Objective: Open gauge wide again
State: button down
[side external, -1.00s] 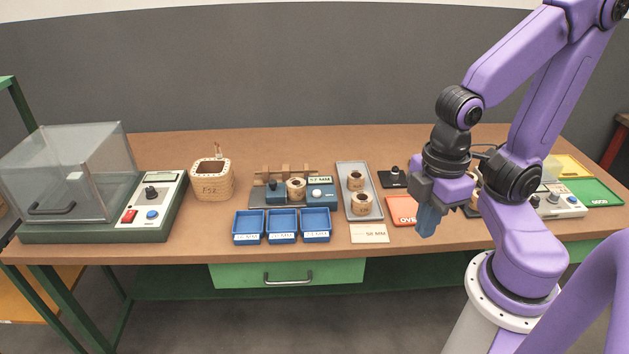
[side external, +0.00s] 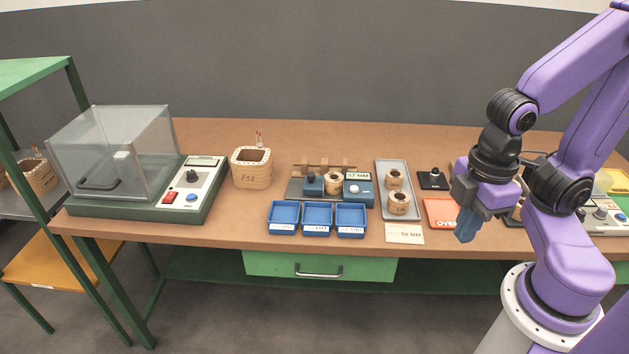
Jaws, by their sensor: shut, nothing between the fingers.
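The gauge (side external: 359,190) is a blue block with a small green readout and a pale round knob, on a grey base at the middle of the bench. My gripper (side external: 467,228) has blue fingers pointing down, shut and empty. It hangs at the front right, well to the right of the gauge and above the bench's front edge.
Several blue bins (side external: 317,218) stand before the gauge.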

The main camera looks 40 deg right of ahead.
dwell(0.3)
jog(key=c, duration=1.1)
grip_release()
jog(key=shift+w+a, duration=0.1)
jog(key=shift+w, duration=0.05)
jog(key=shift+c, duration=0.2)
jog(key=shift+o, duration=1.2)
jog(key=w+a+m+t, duration=0.1)
jog(key=w+a+m, duration=0.2)
jog(key=w, duration=0.8)
jog(key=shift+a+r+m, duration=0.25)
jog(key=shift+a+m, duration=0.1)
jog(key=shift+m, duration=0.45)
jog(key=m+t+h, duration=0.2)
jog(key=m+t, duration=0.1)
jog(key=m, duration=1)
send_over(311, 174)
jog(key=s+a, duration=0.3)
jog(key=s, duration=0.3)
notch_tip(311, 174, down, 4)
jog(key=shift+n, duration=0.3)
jog(key=x, duration=1.7)
jog(key=shift+s+d, duration=0.25)
jog(key=shift+d, duration=0.05)
